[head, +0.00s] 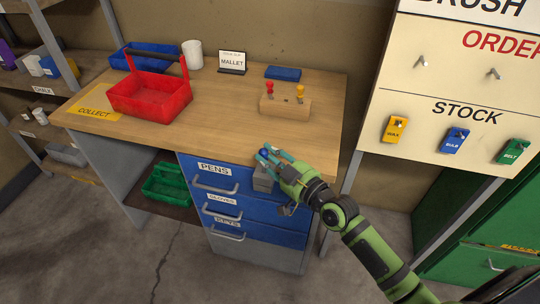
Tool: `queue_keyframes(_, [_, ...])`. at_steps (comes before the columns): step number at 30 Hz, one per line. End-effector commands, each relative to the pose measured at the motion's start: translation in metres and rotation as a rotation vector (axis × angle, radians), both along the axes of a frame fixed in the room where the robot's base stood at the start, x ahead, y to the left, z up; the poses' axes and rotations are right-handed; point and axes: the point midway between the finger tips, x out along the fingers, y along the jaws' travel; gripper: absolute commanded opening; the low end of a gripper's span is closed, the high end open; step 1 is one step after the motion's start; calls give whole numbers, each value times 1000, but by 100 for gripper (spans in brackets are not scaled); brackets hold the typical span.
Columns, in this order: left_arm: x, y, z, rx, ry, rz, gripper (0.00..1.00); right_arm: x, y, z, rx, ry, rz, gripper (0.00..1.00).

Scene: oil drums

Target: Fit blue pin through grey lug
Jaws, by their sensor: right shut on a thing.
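My right gripper (269,154) is at the front edge of the wooden bench, above the drawer unit. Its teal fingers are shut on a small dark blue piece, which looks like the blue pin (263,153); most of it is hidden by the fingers. A grey block, which looks like the grey lug (263,181), shows just below the fingers at the bench edge. I cannot tell whether the pin touches the lug or is in its hole. My left gripper is not in view.
A wooden block (285,107) with a red and a yellow pin stands on the bench (225,115), behind the gripper. A red tote (150,97), a blue tray (150,52), a white cup (192,54) and a MALLET sign (232,62) stand farther back. The bench's middle is clear.

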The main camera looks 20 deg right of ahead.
Motion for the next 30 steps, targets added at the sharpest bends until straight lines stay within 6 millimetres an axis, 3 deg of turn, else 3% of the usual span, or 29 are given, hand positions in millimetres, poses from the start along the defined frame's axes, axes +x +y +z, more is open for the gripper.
queue_keyframes(18, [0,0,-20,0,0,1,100,0,0,-23,-1,-1,1,0])
queue_keyframes(30, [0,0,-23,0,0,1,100,0,0,-27,0,-2,0,0])
